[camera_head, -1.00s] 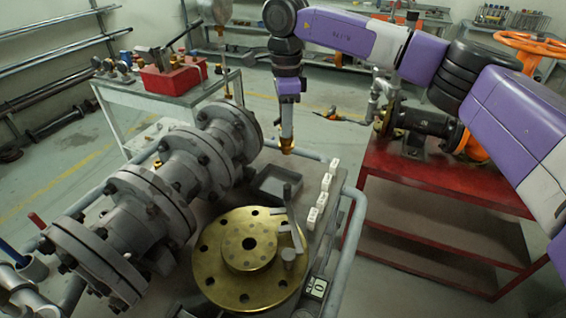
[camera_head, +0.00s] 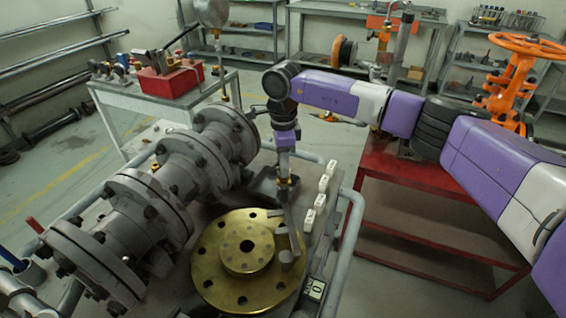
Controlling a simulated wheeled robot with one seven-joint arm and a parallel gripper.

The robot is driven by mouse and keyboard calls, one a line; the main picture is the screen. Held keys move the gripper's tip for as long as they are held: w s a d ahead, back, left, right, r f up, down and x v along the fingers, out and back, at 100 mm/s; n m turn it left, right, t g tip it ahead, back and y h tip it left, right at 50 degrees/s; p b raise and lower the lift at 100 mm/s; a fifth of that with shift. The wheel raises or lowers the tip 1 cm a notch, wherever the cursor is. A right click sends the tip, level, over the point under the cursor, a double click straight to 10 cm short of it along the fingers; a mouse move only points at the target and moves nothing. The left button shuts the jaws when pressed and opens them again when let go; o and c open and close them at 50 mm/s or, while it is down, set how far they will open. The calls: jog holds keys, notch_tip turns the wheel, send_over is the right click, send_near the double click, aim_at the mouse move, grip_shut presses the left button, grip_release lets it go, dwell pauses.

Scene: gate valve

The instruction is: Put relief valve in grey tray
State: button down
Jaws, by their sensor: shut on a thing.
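My gripper (camera_head: 284,176) points straight down over the grey tray (camera_head: 262,190), between the large grey pipe and the brass flange. It is shut on the relief valve (camera_head: 293,180), of which only a small brass-coloured bit shows at the fingertips. The valve is low, at about the height of the tray's walls. I cannot tell whether it touches the tray floor. My gripper hides the tray's right part; its left wall and front edge show.
The brass flange (camera_head: 226,276) lies in front of the tray, with a grey tool (camera_head: 288,242) on its right side. Several white blocks (camera_head: 320,203) stand in a row to the right. The large flanged grey pipe (camera_head: 180,180) is close on the left. A red table (camera_head: 425,190) stands beyond the rail.

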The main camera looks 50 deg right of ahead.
jog(key=c, duration=1)
grip_release()
notch_tip(320, 180, up, 12)
jog(key=shift+r+b, duration=0.1)
jog(key=shift+b, duration=0.2)
